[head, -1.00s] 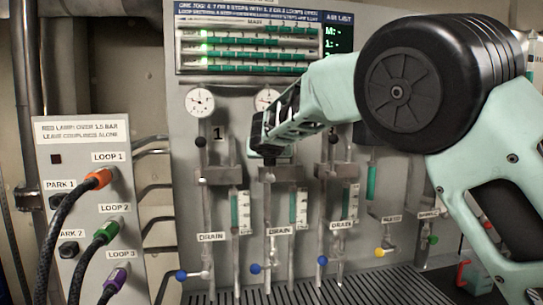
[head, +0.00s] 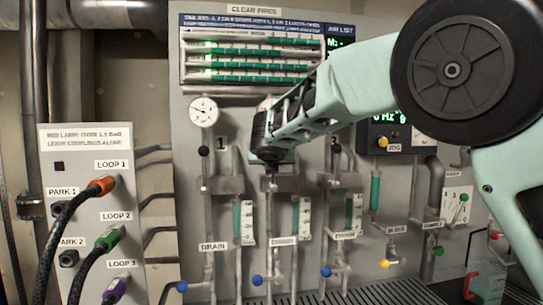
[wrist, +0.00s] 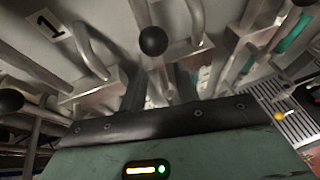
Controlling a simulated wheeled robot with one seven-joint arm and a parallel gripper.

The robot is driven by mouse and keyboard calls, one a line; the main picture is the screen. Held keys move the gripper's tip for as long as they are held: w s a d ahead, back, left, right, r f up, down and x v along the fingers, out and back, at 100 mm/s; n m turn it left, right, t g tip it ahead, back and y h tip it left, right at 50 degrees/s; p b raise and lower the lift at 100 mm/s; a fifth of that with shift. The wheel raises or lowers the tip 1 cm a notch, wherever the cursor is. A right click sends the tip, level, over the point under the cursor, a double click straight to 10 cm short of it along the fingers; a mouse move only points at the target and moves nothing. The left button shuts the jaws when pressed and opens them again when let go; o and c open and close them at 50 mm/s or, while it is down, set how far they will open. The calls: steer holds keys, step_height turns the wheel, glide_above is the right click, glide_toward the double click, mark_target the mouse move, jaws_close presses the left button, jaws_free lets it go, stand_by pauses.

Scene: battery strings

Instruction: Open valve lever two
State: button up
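Valve lever two's black ball knob (wrist: 153,40) shows in the wrist view, just beyond my fingertips and roughly between them. Its metal stem runs down toward the gap. My gripper (wrist: 160,88) is open, its two dark fingers apart with nothing clearly held between them. I cannot tell whether my fingers touch the lever.
A coupling panel (head: 85,145) with orange, green and purple hose plugs stands at the left. Blue drain knobs (head: 257,280) sit low on the columns. A gauge (head: 203,111) is above column one. A floor grate (head: 365,294) lies below, and pipes crowd both sides of my gripper.

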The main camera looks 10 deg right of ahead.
steer(key=b+v, duration=0.2)
steer(key=v, duration=1.1)
steer(key=shift+s+b, duration=0.2)
steer(key=shift+b, duration=0.2)
steer(key=shift+r, duration=0.1)
steer(key=s+f+m+g+y, duration=0.1)
steer(key=s+f+m+g, duration=0.3)
steer(key=s+f+m, duration=0.45)
steer(key=s+f+m+g+y, duration=0.1)
steer(key=s+f+m+g, duration=0.2)
steer(key=s+f, duration=0.55)
steer(key=s+d+f+m+g, duration=0.1)
steer(key=s+f+m+g, duration=0.2)
steer(key=s+f+m, duration=0.4)
steer(key=s+d+f+m+g+y, duration=0.1)
steer(key=s+d+f+m+g, duration=0.1)
steer(key=s+f+m, duration=0.5)
steer(key=s+f+g, duration=0.1)
steer(key=s, duration=0.4)
steer(key=shift+s+f+m, duration=0.25)
steer(key=shift+s+m, duration=0.1)
steer(key=shift+s, duration=0.05)
